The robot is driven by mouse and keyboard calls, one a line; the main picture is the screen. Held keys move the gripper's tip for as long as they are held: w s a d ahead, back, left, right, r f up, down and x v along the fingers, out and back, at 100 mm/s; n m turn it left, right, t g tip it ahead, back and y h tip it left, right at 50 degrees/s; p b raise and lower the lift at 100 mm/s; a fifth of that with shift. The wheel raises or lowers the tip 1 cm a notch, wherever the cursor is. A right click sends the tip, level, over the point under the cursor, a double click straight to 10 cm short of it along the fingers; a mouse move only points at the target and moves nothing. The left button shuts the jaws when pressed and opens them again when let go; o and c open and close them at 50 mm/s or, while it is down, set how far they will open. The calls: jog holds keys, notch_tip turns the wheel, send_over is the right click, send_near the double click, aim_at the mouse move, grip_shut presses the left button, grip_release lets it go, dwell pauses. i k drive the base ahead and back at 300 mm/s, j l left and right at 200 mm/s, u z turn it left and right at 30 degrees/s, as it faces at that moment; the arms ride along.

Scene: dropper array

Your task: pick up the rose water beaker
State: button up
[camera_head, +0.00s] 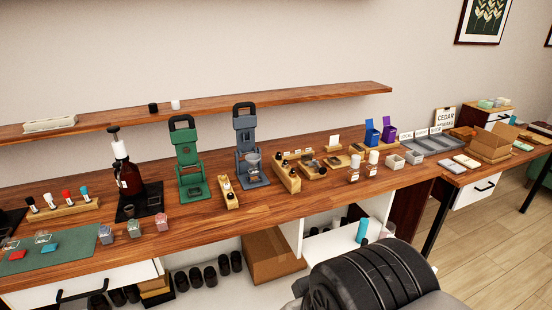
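No label reading rose water is legible, so I cannot tell for sure which vessel is the rose water beaker. A small clear container with pinkish contents (162,222) stands near the front edge of the wooden counter, left of centre. A similar container with greyish-pink contents (134,229) and one with bluish contents (105,235) stand in a row to its left. A small glass vessel (253,160) sits on the blue-grey press stand (249,140). My gripper is not in view; a dark ribbed part of my own body fills the bottom right.
The counter (280,208) is clear right of the pinkish container. Behind it are a brown pump bottle (129,178) and a green press stand (188,160). A green mat (75,248) lies left. Wooden dropper racks (288,178) and white-capped bottles (372,165) stand right.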

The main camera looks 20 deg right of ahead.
aim_at(387, 234)
jog(key=z, duration=1.5)
